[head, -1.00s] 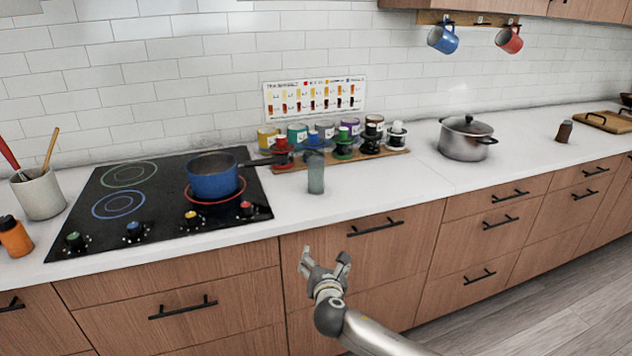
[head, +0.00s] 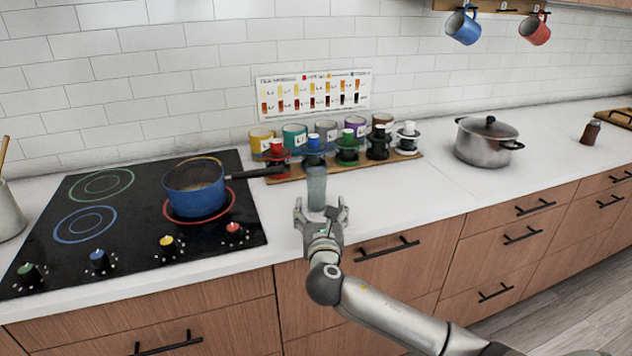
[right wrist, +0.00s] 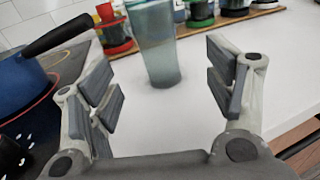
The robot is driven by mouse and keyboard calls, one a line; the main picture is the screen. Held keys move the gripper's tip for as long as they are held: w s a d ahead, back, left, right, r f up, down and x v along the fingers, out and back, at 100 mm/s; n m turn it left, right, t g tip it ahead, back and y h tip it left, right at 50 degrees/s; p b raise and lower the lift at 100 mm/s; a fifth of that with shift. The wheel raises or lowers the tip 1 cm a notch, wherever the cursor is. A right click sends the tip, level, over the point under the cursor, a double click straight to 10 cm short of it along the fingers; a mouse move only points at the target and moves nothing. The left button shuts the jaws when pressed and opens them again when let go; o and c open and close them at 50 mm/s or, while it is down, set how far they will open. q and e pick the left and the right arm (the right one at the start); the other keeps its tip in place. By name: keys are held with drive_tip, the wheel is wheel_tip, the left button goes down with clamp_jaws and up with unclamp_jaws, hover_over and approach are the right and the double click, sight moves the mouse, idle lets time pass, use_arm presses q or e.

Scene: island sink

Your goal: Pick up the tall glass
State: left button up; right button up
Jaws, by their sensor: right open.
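The tall glass (head: 317,187) is a grey-green see-through tumbler standing upright on the white counter, just right of the stove. It also shows in the right wrist view (right wrist: 155,45), ahead of the fingers and roughly between them, its top cut off by the frame. My right gripper (head: 320,212) is open and empty, in front of the glass at the counter's front edge. In the right wrist view its two padded fingers (right wrist: 163,88) are spread wide, with bare counter between them and the glass. My left gripper is not in view.
A blue pot (head: 195,187) sits on the black stove (head: 130,215), its handle reaching right behind the glass. A wooden board (head: 345,165) with several coloured holders and mugs stands behind. A steel pot (head: 484,147) is farther right. The counter right of the glass is clear.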

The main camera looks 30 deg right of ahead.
sight(317, 194)
drive_tip(key=x, duration=0.3)
drive_tip(key=shift+w+d+r, duration=0.15)
drive_tip(key=shift+w+r, duration=0.1)
drive_tip(key=shift+r, duration=0.1)
drive_tip(key=shift+w+d+f, duration=0.15)
drive_tip(key=shift+w, duration=0.15)
drive_tip(key=x, duration=0.3)
drive_tip(key=f+x, duration=0.1)
drive_tip(key=x, duration=0.1)
drive_tip(key=shift+a, duration=0.2)
drive_tip(key=shift+w+d, duration=0.2)
drive_tip(key=shift+w, duration=0.1)
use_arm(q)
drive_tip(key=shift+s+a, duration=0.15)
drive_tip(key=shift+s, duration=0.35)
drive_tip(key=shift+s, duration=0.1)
use_arm(e)
drive_tip(key=shift+c, duration=1)
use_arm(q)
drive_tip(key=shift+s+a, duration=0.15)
use_arm(e)
drive_tip(key=shift+r, duration=0.1)
drive_tip(key=c, duration=1)
drive_tip(key=shift+c, duration=0.2)
